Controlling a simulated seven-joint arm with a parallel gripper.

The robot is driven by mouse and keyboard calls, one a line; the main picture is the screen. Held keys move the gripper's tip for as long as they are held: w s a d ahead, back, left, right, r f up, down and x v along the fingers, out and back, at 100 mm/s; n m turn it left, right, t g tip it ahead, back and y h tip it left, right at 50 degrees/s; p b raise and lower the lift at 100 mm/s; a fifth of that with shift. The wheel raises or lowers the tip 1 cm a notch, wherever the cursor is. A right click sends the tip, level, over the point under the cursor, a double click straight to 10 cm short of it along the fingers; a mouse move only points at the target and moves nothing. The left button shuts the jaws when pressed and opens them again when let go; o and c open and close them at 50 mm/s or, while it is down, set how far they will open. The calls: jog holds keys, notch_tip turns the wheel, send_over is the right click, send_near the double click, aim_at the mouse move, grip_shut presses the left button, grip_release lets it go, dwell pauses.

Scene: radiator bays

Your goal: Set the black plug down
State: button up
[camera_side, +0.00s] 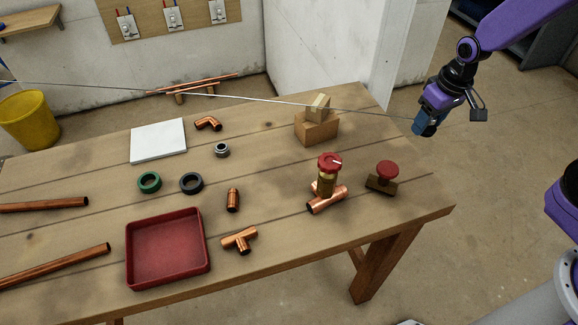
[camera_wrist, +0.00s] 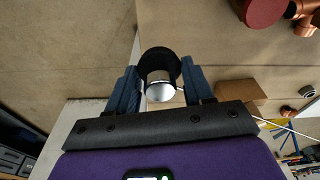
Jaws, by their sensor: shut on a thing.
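My gripper (camera_side: 424,127) is beyond the table's right end, raised, with its blue fingers pointing down. In the wrist view my gripper (camera_wrist: 160,88) is shut on the black plug (camera_wrist: 158,60), a round black piece with a shiny silver part. The plug sits between the two blue fingertips. In the side view the plug cannot be made out at the fingertips.
The wooden table (camera_side: 270,180) bears a red tray (camera_side: 165,250), a white plate (camera_side: 158,141), a copper valve with a red knob (camera_side: 329,162), a red-topped block (camera_side: 387,172), stacked wooden blocks (camera_side: 316,128) and several fittings. A thin line runs across the side view to my gripper.

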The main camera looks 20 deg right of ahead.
jog(key=w+a+n, duration=0.3)
jog(key=w+a, duration=0.3)
jog(key=a, duration=0.2)
jog(key=n+y, duration=0.1)
jog(key=n, duration=0.5)
send_over(273, 168)
jog(key=shift+s+d+f+g, duration=0.15)
jog(key=shift+s+f+g, duration=0.05)
jog(key=shift+f+g, duration=0.2)
jog(key=shift+f, duration=4.85)
jog(key=shift+f, duration=0.1)
jog(key=o, duration=1)
jog(key=shift+f, duration=0.1)
jog(key=shift+o, duration=0.2)
